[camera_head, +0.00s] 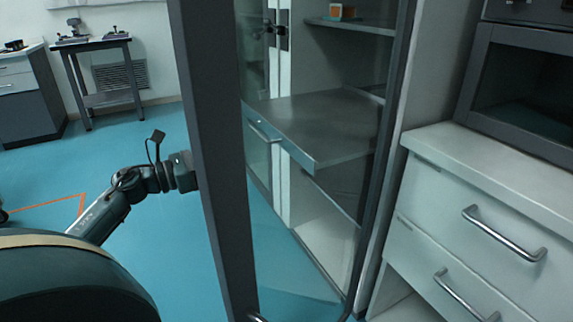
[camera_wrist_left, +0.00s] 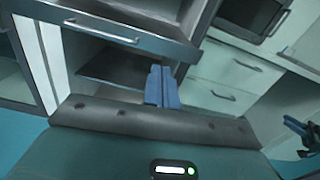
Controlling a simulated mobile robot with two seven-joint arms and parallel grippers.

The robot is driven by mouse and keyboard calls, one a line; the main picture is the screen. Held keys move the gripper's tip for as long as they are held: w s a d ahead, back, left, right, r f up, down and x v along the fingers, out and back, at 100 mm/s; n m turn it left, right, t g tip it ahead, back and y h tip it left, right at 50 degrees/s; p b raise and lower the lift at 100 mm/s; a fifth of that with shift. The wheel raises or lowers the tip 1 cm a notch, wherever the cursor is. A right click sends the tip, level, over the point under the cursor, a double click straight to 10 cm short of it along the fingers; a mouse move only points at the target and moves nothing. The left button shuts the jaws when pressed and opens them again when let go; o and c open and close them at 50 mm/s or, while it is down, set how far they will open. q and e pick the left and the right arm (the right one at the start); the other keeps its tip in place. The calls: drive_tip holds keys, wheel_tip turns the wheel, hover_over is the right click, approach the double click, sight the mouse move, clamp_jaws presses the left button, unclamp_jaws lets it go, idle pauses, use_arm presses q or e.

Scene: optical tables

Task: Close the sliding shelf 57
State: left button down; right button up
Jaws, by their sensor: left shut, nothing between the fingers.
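The sliding shelf (camera_head: 325,130) is a grey flat board pulled forward out of a tall cabinet, with a bar handle (camera_head: 265,132) on its front edge. Its front and handle also show at the top of the left wrist view (camera_wrist_left: 110,22). My left arm comes in from the left in the head view, and its hand is hidden behind a dark upright door frame (camera_head: 215,150). In the left wrist view my left gripper (camera_wrist_left: 162,88) is shut and empty, apart from the shelf front in the picture, which appears above it.
The framed glass door stands open between the head camera and the shelf. White drawers (camera_head: 480,215) with bar handles and an oven-like appliance (camera_head: 525,85) are at right. A dark object (camera_wrist_left: 305,135) at the wrist view's right edge may be my right gripper. Blue floor lies open at left.

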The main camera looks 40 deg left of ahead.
use_arm(q)
drive_tip(key=w+d+m+b, duration=0.1)
drive_tip(key=w+d, duration=0.5)
drive_tip(key=w, duration=0.6)
drive_tip(key=shift+w+d, duration=0.25)
use_arm(e)
drive_tip(key=shift+s+a+n+t+y, duration=0.15)
drive_tip(key=shift+a+n+t+y, duration=0.15)
drive_tip(key=shift+n+t, duration=0.1)
use_arm(q)
drive_tip(key=shift+f, duration=0.1)
